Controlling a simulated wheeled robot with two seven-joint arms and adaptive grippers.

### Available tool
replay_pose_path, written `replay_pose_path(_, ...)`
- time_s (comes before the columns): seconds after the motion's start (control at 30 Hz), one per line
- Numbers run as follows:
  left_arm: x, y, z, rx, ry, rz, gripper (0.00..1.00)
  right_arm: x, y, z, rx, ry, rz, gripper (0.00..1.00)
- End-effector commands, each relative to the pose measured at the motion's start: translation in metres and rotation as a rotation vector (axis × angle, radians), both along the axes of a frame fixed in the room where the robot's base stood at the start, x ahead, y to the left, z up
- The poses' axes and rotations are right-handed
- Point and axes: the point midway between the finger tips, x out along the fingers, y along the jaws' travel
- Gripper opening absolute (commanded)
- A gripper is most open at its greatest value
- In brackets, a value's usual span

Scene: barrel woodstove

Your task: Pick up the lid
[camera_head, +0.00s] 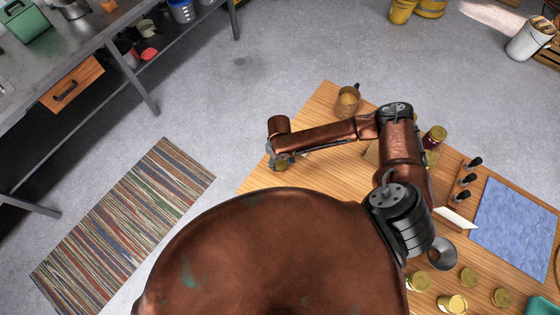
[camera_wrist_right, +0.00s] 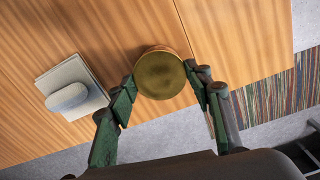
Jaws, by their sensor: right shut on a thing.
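A round gold lid (camera_wrist_right: 160,75) with a coppery edge sits between the green fingers of my right gripper (camera_wrist_right: 160,82) in the right wrist view, over the wooden table. The fingers press on its two sides. I cannot tell whether it touches the table or whether something is beneath it. In the head view my right gripper (camera_head: 281,162) is at the table's left end, and the lid is mostly hidden there. My left gripper is not in view.
The wooden table (camera_head: 320,108) holds a copper mug (camera_head: 347,100), several gold-lidded jars (camera_head: 418,281), a blue cloth (camera_head: 515,228) and a metal funnel (camera_head: 441,254). A grey block on a pale pad (camera_wrist_right: 68,97) lies near the lid. A striped rug (camera_head: 125,225) covers the floor.

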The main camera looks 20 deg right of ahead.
Motion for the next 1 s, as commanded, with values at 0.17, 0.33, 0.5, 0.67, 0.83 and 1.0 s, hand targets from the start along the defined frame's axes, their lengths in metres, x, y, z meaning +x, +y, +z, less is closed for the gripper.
replay_pose_path(0.17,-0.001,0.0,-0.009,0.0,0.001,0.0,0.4,0.001,0.0,0.007,0.0,-0.002,0.001,0.39)
replay_pose_path(0.33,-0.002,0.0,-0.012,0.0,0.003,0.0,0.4,-0.008,-0.001,0.044,0.002,0.0,0.001,0.39)
replay_pose_path(0.5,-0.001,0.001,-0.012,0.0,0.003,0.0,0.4,-0.046,-0.001,0.09,0.002,-0.001,0.004,0.39)
replay_pose_path(0.67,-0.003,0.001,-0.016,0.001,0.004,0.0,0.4,-0.091,-0.003,0.111,0.001,0.003,0.002,0.39)
replay_pose_path(0.83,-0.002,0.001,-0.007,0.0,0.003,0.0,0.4,-0.125,-0.004,0.13,0.0,0.003,-0.002,0.39)
replay_pose_path(1.0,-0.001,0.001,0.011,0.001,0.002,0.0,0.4,-0.134,-0.005,0.135,0.001,0.001,-0.002,0.39)
